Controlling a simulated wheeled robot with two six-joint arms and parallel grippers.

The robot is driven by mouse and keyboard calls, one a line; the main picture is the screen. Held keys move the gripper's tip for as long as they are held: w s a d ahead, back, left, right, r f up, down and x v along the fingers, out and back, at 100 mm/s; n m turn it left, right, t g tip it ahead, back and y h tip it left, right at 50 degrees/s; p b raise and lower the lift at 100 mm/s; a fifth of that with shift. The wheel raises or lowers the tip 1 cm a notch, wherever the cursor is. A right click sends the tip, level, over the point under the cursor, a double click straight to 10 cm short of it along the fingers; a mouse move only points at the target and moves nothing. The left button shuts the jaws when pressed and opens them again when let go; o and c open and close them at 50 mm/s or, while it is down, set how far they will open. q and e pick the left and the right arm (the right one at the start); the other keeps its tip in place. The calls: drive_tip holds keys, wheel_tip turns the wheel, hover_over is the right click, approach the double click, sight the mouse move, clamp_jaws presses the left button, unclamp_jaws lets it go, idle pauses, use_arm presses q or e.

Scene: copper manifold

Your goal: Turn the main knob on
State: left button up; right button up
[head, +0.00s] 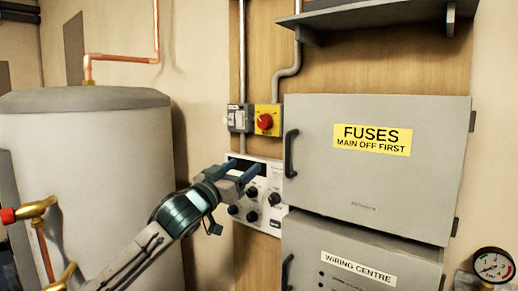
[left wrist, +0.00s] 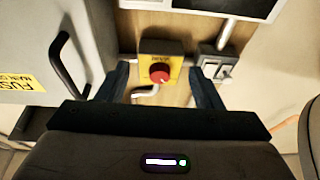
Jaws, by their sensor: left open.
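The main knob (head: 265,121) is a round red knob on a yellow square plate on the wooden backboard. My left gripper (head: 241,168) is open and empty, below the knob and a little left of it in the head view, in front of the white control panel (head: 262,196). The left wrist view is upside down. There the red knob (left wrist: 160,73) appears between the two dark fingers (left wrist: 162,84), with a gap on both sides. The fingers do not appear to touch it. My right gripper is in neither view.
A grey switch box (head: 240,118) sits just left of the knob. The grey fuse cabinet (head: 400,190) with a dark handle (head: 290,153) is close on the right. A wiring centre cabinet (head: 350,265) is below it. A large tank (head: 80,170) stands left.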

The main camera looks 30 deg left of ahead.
use_arm(q)
drive_tip(key=t, duration=0.1)
approach(262, 124)
drive_tip(key=v, duration=0.2)
drive_tip(key=p+x, duration=0.8)
drive_tip(key=x, duration=0.1)
drive_tip(key=shift+a+r, duration=0.1)
drive_tip(key=shift+r, duration=0.1)
drive_tip(key=shift+w+r+h, duration=0.1)
drive_tip(key=shift+w+h, duration=0.3)
drive_tip(key=shift+w, duration=0.3)
drive_tip(key=shift+p, duration=0.3)
drive_tip(key=c, duration=1)
